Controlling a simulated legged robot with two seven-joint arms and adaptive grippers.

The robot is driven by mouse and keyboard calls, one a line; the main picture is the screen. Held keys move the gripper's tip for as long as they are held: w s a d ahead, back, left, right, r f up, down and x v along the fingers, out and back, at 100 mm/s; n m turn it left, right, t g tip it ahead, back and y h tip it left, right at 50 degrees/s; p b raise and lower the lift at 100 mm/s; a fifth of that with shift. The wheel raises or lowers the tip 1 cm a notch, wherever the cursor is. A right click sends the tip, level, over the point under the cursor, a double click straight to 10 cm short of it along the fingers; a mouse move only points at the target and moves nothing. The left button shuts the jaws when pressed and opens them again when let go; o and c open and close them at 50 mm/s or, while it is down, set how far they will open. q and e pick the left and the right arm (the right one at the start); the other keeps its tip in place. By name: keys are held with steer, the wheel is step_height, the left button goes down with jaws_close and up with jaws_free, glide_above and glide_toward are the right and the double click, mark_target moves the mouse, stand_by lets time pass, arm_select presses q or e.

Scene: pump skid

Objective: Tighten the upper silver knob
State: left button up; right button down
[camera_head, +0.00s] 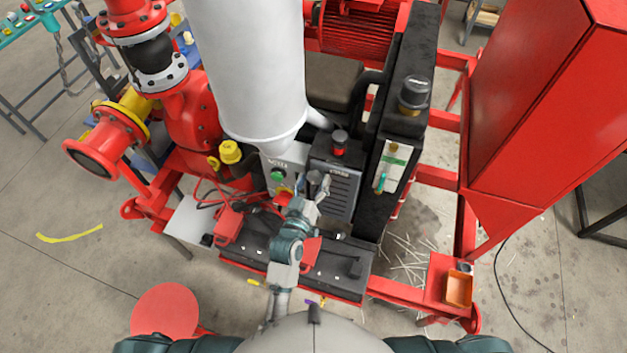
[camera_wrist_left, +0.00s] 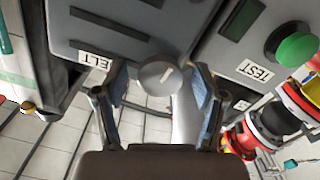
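In the left wrist view a round silver knob (camera_wrist_left: 160,75) with a pale pointer mark sits on the grey panel (camera_wrist_left: 120,25), near a label ending in "ELT". My left gripper (camera_wrist_left: 160,88) has one finger on each side of the knob, with a visible gap on both sides, so it is open around it. In the head view my left gripper (camera_head: 318,190) is at the panel's front and mostly hides the knob. My right gripper is not in view.
A green button (camera_wrist_left: 296,49) marked "TEST" is beside the knob; its box (camera_head: 283,165) also shows in the head view. A large white tank (camera_head: 250,70) and a black panel (camera_head: 400,100) flank the space.

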arm_select(q)
steer(key=v, duration=1.2)
stand_by(0.4)
